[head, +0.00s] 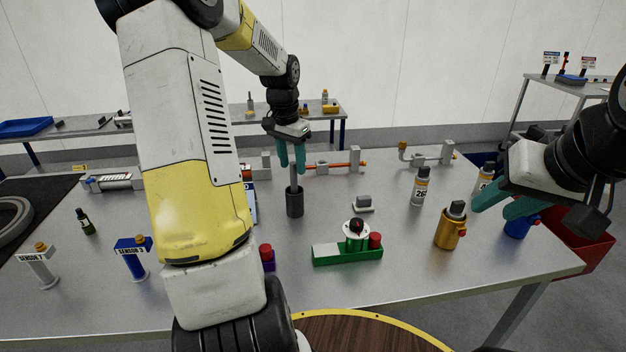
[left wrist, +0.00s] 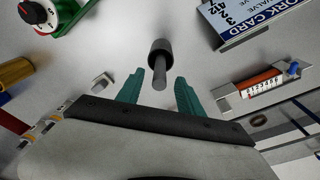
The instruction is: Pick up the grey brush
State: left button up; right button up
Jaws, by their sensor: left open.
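The grey brush (head: 294,201) stands upright on the metal table, with a dark thick cylinder at the bottom and a thinner grey shaft rising from it. It also shows in the left wrist view (left wrist: 160,48), with the shaft end pointing toward the gripper. My left gripper (head: 291,162) is open and points down over the brush. In the left wrist view its teal fingers (left wrist: 159,78) are on either side of the shaft's end, with gaps on both sides. My right gripper (head: 492,208) is at the right, its teal fingers apart, with nothing visible between them.
A green block with a dial (head: 347,255) stands in front and right of the brush. A gold canister (head: 449,229) and a bottle (head: 420,188) stand further right. A blue sensor (head: 133,262) is at left.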

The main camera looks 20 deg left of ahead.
aim_at(295, 174)
pick_arm(q)
jog(key=f, duration=0.4)
jog(key=shift+w+d+f, duration=0.15)
jog(key=shift+w, duration=0.15)
jog(key=shift+c, duration=0.4)
grip_shut()
